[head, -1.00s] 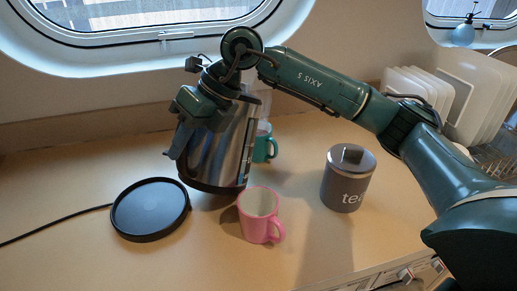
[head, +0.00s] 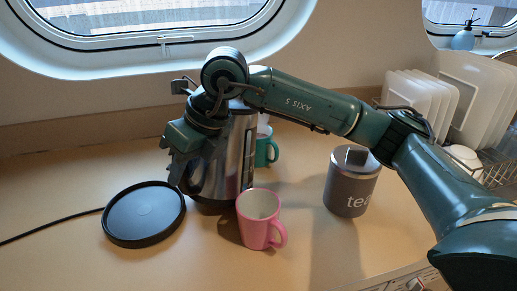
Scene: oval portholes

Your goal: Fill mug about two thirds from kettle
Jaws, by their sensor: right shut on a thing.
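The steel kettle (head: 236,155) stands nearly upright behind and left of the pink mug (head: 257,230). My right gripper (head: 177,168) is shut on the kettle at its left side, where the handle is mostly hidden by the gripper. I cannot tell whether the kettle's base touches the counter. The pink mug stands upright on the counter, its handle to the right. Its pale inside shows, but I cannot make out any liquid level. The round black kettle base (head: 144,213) lies empty to the left, with its cord running left. My left gripper is not in view.
A teal mug (head: 268,148) stands behind the kettle, partly hidden. A grey tea canister (head: 350,183) stands to the right. White plates (head: 418,98) stand in a rack at the far right. The counter's left part is clear except for the cord.

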